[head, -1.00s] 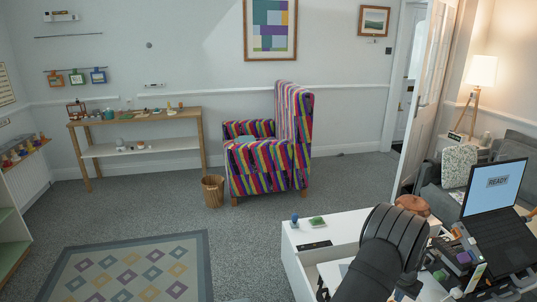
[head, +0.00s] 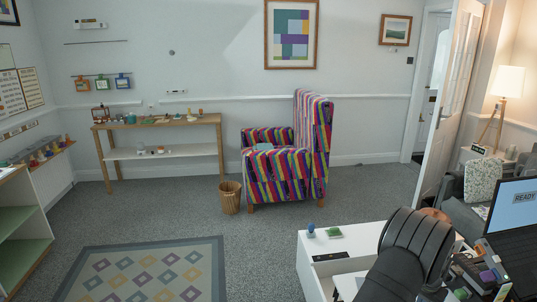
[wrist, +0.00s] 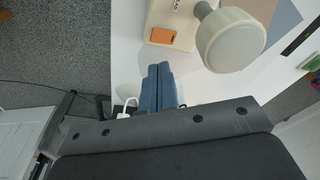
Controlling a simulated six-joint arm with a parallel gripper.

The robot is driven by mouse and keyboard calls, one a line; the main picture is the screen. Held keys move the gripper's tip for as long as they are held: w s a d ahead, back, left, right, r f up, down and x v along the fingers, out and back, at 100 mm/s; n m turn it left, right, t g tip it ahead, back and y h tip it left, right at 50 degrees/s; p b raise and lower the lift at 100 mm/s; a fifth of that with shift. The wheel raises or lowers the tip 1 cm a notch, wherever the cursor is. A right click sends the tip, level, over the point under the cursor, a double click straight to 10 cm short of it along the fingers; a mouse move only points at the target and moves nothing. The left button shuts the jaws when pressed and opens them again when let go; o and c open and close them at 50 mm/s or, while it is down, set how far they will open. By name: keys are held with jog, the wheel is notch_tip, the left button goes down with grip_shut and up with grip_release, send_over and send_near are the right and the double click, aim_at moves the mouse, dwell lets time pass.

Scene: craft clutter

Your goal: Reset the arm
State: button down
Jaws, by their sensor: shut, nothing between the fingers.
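My gripper (wrist: 159,70) shows in the wrist view as two blue-grey fingers pressed together, shut with nothing between them. The fingers point towards a cream device with a large round grey-topped knob (wrist: 231,40) and an orange patch (wrist: 173,38), on a white surface (wrist: 128,55). I cannot tell how far the fingertips are above that surface. In the head view my dark arm covers part of the white desk (head: 312,262) at the lower right, and my gripper is hidden there.
A laptop (head: 516,230) and clutter (head: 480,283) lie right of my arm. A blue-topped item (head: 311,229) and a green item (head: 334,232) sit on the desk's left end. A striped armchair (head: 288,165) and wastebasket (head: 230,197) stand beyond. Open carpet (head: 150,215) lies left.

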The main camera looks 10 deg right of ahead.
notch_tip(320, 180, down, 6)
jog(key=shift+r, duration=0.25)
notch_tip(320, 180, up, 7)
jog(key=a+f+n, duration=0.1)
jog(key=a+f, duration=0.1)
jog(key=a, duration=0.1)
jog(key=a+f+n+t, duration=0.1)
jog(key=a+f, duration=0.2)
jog(key=w+a+f+t+h, duration=0.1)
jog(key=a+f, duration=0.1)
jog(key=a, duration=0.1)
jog(key=shift+f+n, duration=0.15)
jog(key=shift+n, duration=0.25)
jog(key=shift+s+a+f+n, duration=0.1)
jog(key=shift+a+f+n, duration=0.25)
jog(key=shift+a, duration=0.3)
